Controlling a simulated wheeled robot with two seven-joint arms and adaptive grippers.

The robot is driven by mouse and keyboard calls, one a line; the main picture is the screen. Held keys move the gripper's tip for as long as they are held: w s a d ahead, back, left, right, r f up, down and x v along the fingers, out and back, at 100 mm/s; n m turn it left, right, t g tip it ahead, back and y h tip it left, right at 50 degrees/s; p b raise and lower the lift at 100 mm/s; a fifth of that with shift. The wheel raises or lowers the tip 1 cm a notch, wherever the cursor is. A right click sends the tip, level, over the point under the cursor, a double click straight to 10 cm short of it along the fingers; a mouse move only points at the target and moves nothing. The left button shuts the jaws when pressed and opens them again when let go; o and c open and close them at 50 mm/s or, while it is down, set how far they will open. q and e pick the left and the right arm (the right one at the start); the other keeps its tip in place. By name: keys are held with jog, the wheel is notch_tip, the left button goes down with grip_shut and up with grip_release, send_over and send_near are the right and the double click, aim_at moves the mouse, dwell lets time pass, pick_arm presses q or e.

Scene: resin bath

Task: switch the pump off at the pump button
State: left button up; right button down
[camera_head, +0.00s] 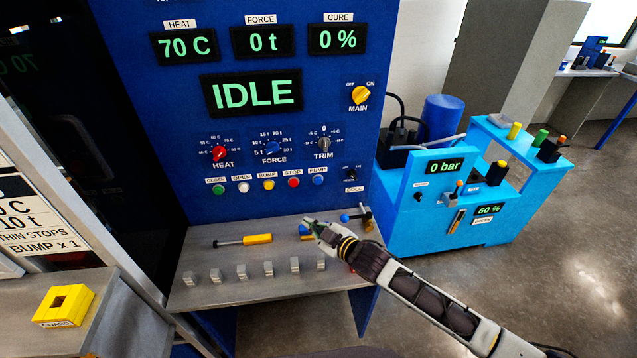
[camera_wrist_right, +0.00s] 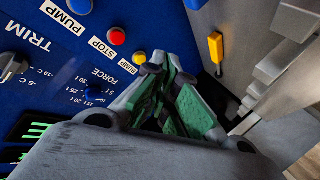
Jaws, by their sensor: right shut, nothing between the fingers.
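The pump button (camera_head: 317,180) is a round blue button at the right end of a row of buttons on the blue panel, with a PUMP label above it. In the right wrist view the pump button (camera_wrist_right: 79,6) is at the top edge, beside the red stop button (camera_wrist_right: 116,36). My right gripper (camera_head: 311,224) is shut and empty, below and apart from the button row, over the grey shelf. In its wrist view the green-padded fingers (camera_wrist_right: 163,72) are together, below the yellow bump button (camera_wrist_right: 139,57). My left gripper is not in view.
The grey shelf (camera_head: 225,291) below the panel holds a yellow-handled tool (camera_head: 257,239) and several grey blocks. The display (camera_head: 252,93) reads IDLE. A light-blue unit (camera_head: 405,228) stands at the right, its display showing 0 bar. The space directly before the buttons is clear.

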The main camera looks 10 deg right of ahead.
aim_at(318, 180)
jog(key=w+d+r+n+y, duration=0.2)
jog(key=w+d+n+y, duration=0.2)
jog(key=n, duration=0.2)
jog(key=shift+w+d+g+y, duration=0.2)
jog(key=shift+w+g+y, duration=0.1)
jog(key=shift+w, duration=0.1)
jog(key=shift+w, duration=0.25)
dwell(0.3)
jog(key=w+b, duration=0.2)
jog(key=w, duration=0.6)
jog(key=shift+w+a, duration=0.15)
jog(key=shift+a, duration=0.05)
dwell(0.5)
jog(key=shift+w, duration=0.95)
dwell(2.8)
jog(key=shift+s, duration=0.95)
